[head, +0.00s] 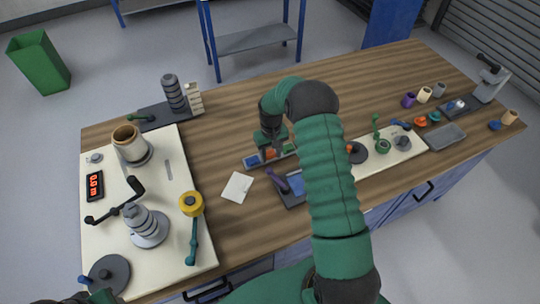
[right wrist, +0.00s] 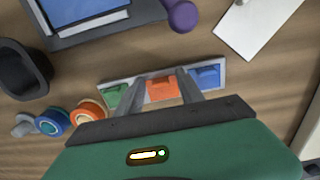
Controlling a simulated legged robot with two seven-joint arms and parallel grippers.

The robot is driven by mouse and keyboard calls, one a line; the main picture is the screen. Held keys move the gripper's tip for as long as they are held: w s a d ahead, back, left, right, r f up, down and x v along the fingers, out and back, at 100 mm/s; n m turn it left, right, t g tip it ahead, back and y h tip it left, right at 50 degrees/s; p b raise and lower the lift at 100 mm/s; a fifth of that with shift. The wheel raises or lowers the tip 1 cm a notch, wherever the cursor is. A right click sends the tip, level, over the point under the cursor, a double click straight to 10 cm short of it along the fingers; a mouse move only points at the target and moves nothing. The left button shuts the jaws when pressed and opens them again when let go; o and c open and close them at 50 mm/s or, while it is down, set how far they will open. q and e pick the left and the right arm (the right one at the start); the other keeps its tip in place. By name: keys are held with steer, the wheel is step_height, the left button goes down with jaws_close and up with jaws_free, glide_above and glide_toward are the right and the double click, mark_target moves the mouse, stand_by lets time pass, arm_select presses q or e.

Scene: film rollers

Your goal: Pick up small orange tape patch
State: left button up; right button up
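The small orange tape patch (right wrist: 162,89) lies in the middle of a narrow pale tray (right wrist: 225,72), between a green patch (right wrist: 112,97) and a blue patch (right wrist: 208,76). In the head view the orange patch (head: 270,153) shows just below my right gripper (head: 272,143). In the right wrist view the two grey fingers of my right gripper (right wrist: 165,86) are apart, one on either side of the orange patch. I cannot tell whether they touch it. Only a dark piece of what looks like my left gripper (head: 100,296) shows at the bottom left edge; its fingers are not clear.
A white card (head: 237,187) lies left of the tray. A dark tray with a blue pad (head: 297,184) and a purple-handled tool (head: 279,182) are close by. A cream board (head: 180,240) with rollers and a crank stands left. Bare wood lies behind the tray.

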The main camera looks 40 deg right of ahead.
steer(key=shift+a+r, duration=0.1)
steer(key=shift+r, duration=0.2)
step_height(320, 180, up, 10)
steer(key=f, duration=0.1)
steer(key=s+d+p, duration=0.3)
steer(key=s+p, duration=0.6)
steer(key=s, duration=0.7)
steer(key=f+b, duration=0.4)
steer(key=a+f+b, duration=0.1)
steer(key=f+b, duration=0.1)
steer(key=shift+s+f, duration=0.2)
steer(key=shift+f, duration=0.15)
steer(key=shift+f+b, duration=0.5)
steer(key=shift+f, duration=0.65)
steer(key=shift+r+p, duration=0.1)
steer(key=shift+p, duration=0.3)
